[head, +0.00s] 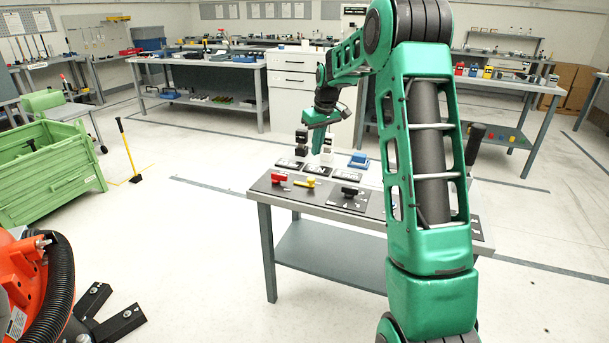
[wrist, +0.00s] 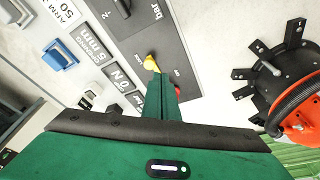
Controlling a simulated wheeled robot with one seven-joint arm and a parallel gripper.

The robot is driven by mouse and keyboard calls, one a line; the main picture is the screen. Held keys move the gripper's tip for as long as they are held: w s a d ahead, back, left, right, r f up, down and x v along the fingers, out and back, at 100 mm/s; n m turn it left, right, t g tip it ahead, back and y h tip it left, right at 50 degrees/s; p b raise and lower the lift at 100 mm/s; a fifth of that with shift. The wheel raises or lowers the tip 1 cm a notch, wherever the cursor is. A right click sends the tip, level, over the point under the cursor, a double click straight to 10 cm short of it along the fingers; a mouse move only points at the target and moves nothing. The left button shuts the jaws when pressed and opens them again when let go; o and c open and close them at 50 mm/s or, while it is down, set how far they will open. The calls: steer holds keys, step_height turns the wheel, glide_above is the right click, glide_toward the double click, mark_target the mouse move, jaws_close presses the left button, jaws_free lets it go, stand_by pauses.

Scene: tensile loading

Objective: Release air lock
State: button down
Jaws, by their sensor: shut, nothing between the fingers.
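The panel on the table carries a red knob (head: 279,178), a yellow lever (head: 305,182) and a black knob (head: 349,192) in a row along its front. Which of them is the air lock cannot be told from a label. My gripper (head: 317,149) is shut and empty, pointing down over the panel behind the red knob and yellow lever. In the wrist view my gripper's closed green fingers (wrist: 154,80) overlap the yellow lever (wrist: 151,63); contact cannot be told.
A blue switch (head: 359,160) sits at the panel's back, beside dark label plates (head: 318,171). Small upright fixtures (head: 301,141) stand near my gripper. A green crate (head: 50,165) and an orange machine (head: 25,285) are at left. Open floor surrounds the table.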

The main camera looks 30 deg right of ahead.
steer(key=n+t, duration=0.1)
steer(key=n, duration=0.1)
glide_above(307, 184)
steer(key=w, duration=0.2)
step_height(307, 184, down, 6)
steer(key=shift+s+d+r+y, duration=0.2)
steer(key=shift+s+d+y, duration=0.1)
steer(key=shift+y, duration=0.1)
steer(key=x, duration=0.9)
steer(key=shift+w+f, duration=0.2)
steer(key=shift+f, duration=0.15)
steer(key=shift+s+f, duration=0.15)
steer(key=shift+s, duration=0.05)
steer(key=shift+s+d, duration=0.2)
steer(key=shift+s, duration=0.65)
steer(key=shift+s+d, duration=0.15)
steer(key=shift+s, duration=0.7)
